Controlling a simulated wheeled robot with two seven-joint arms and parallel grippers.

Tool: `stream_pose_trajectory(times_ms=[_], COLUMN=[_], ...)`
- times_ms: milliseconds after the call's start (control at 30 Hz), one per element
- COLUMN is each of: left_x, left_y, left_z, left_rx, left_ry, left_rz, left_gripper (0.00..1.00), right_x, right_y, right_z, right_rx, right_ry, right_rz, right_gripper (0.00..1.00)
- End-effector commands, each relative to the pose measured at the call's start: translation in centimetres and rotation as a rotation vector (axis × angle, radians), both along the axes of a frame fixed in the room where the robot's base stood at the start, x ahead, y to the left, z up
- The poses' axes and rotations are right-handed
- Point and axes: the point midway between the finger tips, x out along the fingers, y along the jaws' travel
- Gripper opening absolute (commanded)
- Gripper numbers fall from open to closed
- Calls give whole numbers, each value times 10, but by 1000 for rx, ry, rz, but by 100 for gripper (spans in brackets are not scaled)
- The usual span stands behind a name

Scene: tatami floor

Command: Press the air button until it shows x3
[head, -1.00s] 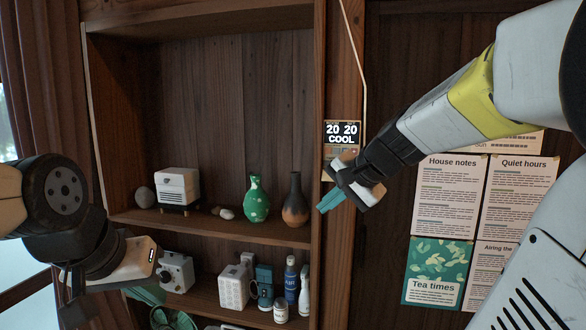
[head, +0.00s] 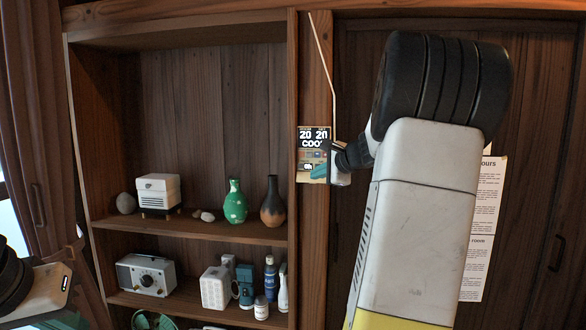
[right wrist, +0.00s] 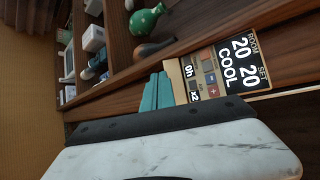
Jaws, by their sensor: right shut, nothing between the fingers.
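The control panel (head: 312,138) is on the wooden post right of the shelf. In the right wrist view the panel (right wrist: 237,62) is turned sideways and reads 20, 20 and COOL, with small buttons beside that display. Small dark readouts at its lower end show 0h and x2 (right wrist: 194,96). My right gripper (head: 319,172) is shut and empty, its teal fingertips at the panel's lower part. In the right wrist view the fingertips (right wrist: 158,92) are beside the readouts; I cannot tell whether they touch. My left gripper (head: 52,290) is partly in view at lower left, fingertips unclear.
The shelf left of the post holds a green vase (head: 235,203), a dark vase (head: 272,205), a white box-shaped device (head: 158,190) and, lower down, a radio (head: 146,275) and several bottles. Paper notices (head: 485,230) hang at right, partly behind my right arm.

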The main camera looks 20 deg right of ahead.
Motion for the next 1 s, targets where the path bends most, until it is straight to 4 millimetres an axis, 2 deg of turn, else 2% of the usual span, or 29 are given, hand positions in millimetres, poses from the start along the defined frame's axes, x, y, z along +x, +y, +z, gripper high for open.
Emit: stream_pose_trajectory(times_ms=[600, 1000], left_x=[0, 0], left_y=[0, 0], left_z=[0, 0], left_rx=[0, 0], left_ry=[0, 0], left_rz=[0, 0], left_gripper=[0, 0], right_x=[64, 73], right_y=[-38, -44], right_z=[0, 0], right_rx=[-1, -2], right_ry=[-1, 1], right_rz=[2, 1], right_gripper=[0, 0])
